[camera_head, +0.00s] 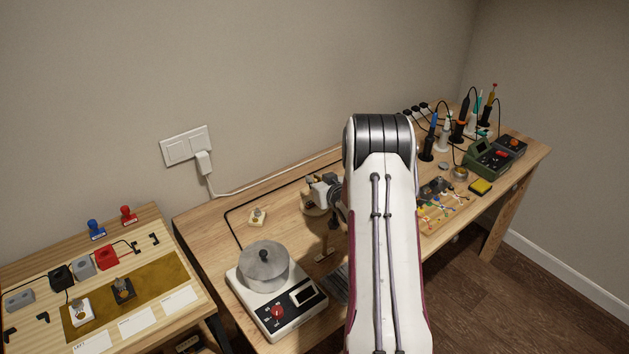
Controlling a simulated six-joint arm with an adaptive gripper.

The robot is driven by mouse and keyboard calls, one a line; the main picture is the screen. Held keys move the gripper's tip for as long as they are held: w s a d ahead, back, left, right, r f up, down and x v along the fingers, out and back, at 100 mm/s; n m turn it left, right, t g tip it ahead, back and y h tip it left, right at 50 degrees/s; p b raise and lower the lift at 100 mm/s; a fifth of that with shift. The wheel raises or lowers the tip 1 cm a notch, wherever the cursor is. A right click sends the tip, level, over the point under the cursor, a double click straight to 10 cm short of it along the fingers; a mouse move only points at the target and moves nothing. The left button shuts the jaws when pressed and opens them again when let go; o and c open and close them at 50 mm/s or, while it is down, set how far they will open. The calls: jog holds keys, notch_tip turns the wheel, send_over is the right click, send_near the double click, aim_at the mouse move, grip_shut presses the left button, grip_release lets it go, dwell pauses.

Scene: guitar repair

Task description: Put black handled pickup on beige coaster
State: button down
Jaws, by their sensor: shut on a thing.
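My white arm (388,250) rises through the middle and hides the work area behind it. I cannot tell which of the two is the coaster.
A hot plate (280,312) with a metal pot (263,266) stands front centre. Grey, black and red blocks (105,258) and stamps (96,229) are on the left board. Soldering tools (459,128), a green meter (487,155) and a component board (445,205) crowd the right.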

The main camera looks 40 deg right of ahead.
jog(key=shift+f, duration=0.1)
jog(key=c, duration=2.1)
grip_release()
jog(key=shift+s, duration=0.1)
jog(key=v, duration=1.2)
jog(key=shift+r, duration=0.25)
